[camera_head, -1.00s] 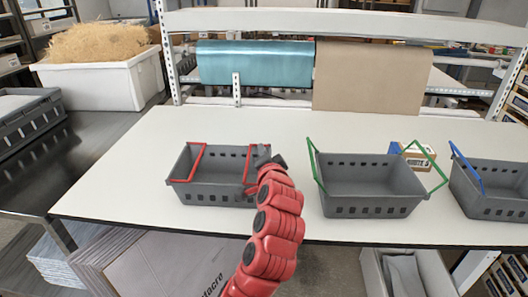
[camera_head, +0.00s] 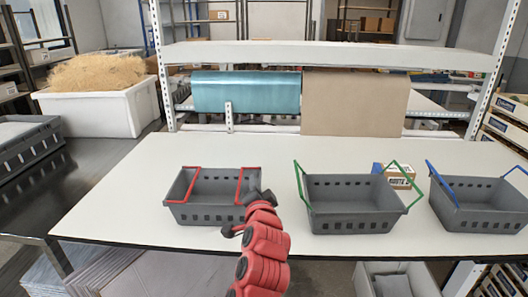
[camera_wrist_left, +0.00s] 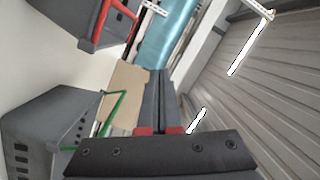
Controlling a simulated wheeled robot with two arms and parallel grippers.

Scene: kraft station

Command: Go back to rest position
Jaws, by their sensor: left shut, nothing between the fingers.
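My left arm is red and comes up from the bottom of the head view. Its dark left gripper (camera_head: 256,199) is beside and in front of the right end of the basket with red handles (camera_head: 206,212). In the left wrist view the two dark fingers (camera_wrist_left: 160,100) are together with nothing between them. Part of that basket, with a red handle (camera_wrist_left: 112,12), shows at the top left there. My right gripper is in neither view.
A basket with green handles (camera_head: 352,224) and one with blue handles (camera_head: 470,216) stand on the white table (camera_head: 120,200). A small box (camera_head: 398,176) sits behind the green-handled one. Paper rolls (camera_head: 350,100) hang at the back.

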